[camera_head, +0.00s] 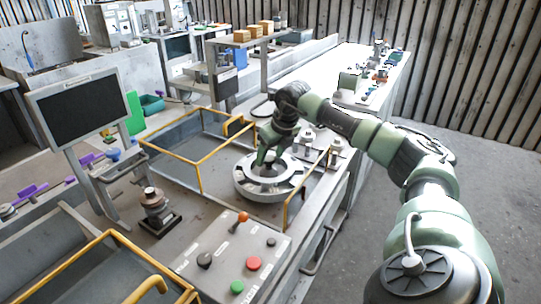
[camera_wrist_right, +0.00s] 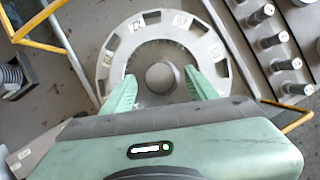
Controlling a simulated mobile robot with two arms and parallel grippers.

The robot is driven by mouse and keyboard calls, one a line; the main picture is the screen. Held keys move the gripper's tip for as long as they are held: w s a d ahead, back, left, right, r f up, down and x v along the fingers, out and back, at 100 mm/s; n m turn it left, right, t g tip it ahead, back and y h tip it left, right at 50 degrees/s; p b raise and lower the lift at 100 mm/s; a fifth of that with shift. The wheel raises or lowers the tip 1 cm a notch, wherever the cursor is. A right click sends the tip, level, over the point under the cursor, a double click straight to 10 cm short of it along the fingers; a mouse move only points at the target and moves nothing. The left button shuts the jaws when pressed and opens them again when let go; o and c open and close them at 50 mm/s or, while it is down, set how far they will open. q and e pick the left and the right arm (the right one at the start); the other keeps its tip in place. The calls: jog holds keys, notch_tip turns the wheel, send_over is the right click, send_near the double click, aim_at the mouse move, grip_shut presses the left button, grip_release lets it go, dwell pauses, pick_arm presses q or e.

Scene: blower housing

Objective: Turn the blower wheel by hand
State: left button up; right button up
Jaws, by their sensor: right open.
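The blower wheel (camera_head: 262,190) is a pale grey ring with square slots around its rim, lying flat on the bench inside a yellow-railed bay. In the right wrist view the wheel (camera_wrist_right: 160,28) fills the upper middle, with a round grey hub (camera_wrist_right: 161,77) at its centre. My right gripper (camera_head: 266,160) reaches down over the wheel's middle. In the wrist view its two green fingers (camera_wrist_right: 160,88) are spread apart, one on each side of the hub, with nothing between them but the hub. I cannot tell whether the fingertips touch the wheel. My left gripper is not in view.
Yellow rails (camera_head: 200,172) stand around the bay, close to the wheel. A control box (camera_head: 235,258) with red and green buttons and an orange-knobbed lever is in front. A dark screen (camera_head: 80,106) stands at left. Several upright pegs (camera_wrist_right: 270,42) are right of the wheel.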

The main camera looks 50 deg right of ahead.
aim_at(277, 172)
jog(key=b+v, duration=0.1)
jog(key=v, duration=0.6)
jog(key=shift+r, duration=0.25)
jog(key=shift+s, duration=0.15)
